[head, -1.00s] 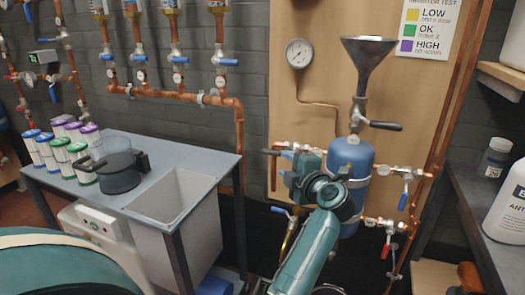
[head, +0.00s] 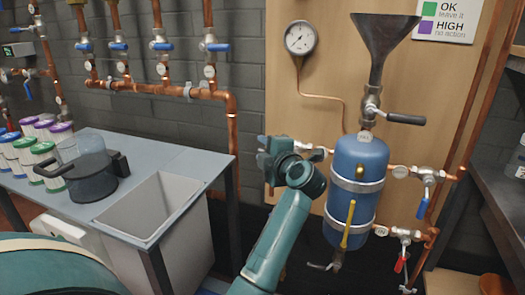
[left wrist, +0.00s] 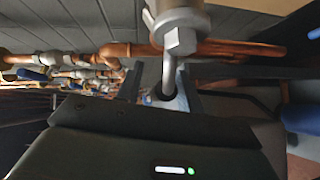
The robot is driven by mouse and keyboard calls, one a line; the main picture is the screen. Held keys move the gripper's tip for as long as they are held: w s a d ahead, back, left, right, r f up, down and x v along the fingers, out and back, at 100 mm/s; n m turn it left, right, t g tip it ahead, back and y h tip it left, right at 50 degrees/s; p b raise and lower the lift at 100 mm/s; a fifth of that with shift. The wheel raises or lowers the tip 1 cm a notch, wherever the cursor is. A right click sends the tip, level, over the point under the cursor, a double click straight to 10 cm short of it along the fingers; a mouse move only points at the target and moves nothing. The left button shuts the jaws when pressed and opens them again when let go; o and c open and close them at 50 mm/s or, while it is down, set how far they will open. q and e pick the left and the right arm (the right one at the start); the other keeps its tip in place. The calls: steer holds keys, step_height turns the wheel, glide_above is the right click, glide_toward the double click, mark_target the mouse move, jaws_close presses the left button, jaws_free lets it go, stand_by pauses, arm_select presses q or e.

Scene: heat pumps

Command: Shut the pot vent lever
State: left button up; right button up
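The pot (head: 362,158) is a blue upright cylinder with silver bands on the wooden board. No label shows which lever is the vent. My left gripper (head: 268,152) is left of the pot, at the valve (head: 314,151) on the upper left pipe. In the left wrist view, the fingers (left wrist: 160,90) stand apart, with a metal lever stem (left wrist: 168,72) between them; contact is unclear. My right gripper is not in view.
A steel funnel (head: 378,45) with a black-handled valve (head: 405,119) stands above the pot. Blue-handled (head: 425,206) and red-handled (head: 400,263) valves are on its right. A gauge (head: 300,38) hangs upper left. A bench with a sink (head: 155,210) stands left.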

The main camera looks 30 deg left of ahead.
arm_select(q)
steer(key=shift+w+a, duration=0.1)
steer(key=shift+a, duration=0.05)
steer(key=shift+c, duration=0.6)
jaws_close()
